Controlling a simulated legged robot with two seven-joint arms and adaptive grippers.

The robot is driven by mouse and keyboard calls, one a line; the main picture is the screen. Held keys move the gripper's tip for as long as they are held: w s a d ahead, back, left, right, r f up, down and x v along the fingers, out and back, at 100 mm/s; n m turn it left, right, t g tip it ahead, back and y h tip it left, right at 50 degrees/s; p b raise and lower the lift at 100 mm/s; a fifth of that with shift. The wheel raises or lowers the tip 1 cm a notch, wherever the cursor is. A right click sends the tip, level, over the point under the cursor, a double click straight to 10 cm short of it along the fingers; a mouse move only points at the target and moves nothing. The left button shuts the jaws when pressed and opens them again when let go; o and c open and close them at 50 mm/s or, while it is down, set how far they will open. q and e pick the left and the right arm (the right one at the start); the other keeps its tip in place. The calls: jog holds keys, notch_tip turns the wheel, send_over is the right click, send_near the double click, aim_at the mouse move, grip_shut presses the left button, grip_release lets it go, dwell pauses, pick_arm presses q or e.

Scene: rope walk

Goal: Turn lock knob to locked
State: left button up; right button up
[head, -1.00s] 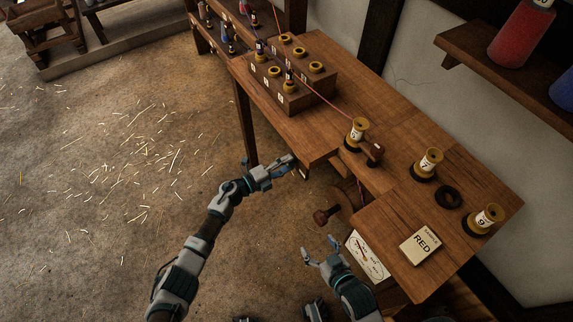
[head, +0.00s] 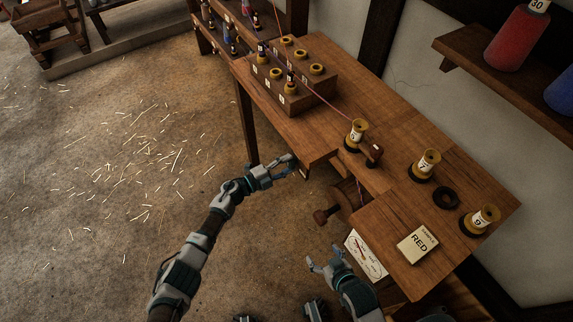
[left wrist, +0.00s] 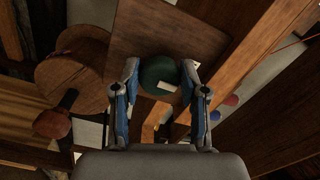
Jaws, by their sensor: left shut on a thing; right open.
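The lock knob (left wrist: 156,72) looks like a dark green round knob with a pale mark on its lower right, seen in the left wrist view. My left gripper (left wrist: 158,68) is shut on it, one finger on each side. In the head view my left gripper (head: 289,162) is at the table's near left edge, and I cannot make out the knob there. No lettering for locked or unlocked is readable. My right gripper (head: 322,257) is open and empty, low in front of the table, left of a white dial card (head: 366,255).
A wooden crank handle (head: 326,215) sticks out between my grippers; its drum (left wrist: 76,78) shows in the left wrist view. On the table (head: 390,205) are numbered spools (head: 426,163), a black ring (head: 446,197), a RED sample card (head: 418,244) and a spool block (head: 318,88). The floor at left is open.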

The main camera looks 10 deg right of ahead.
pick_arm(q)
jog(key=shift+w+a+f, duration=0.1)
jog(key=shift+a+f, duration=0.05)
jog(key=o, duration=1)
jog(key=shift+o, duration=0.5)
jog(key=shift+f, duration=0.1)
jog(key=v, duration=1.1)
jog(key=shift+a, duration=0.4)
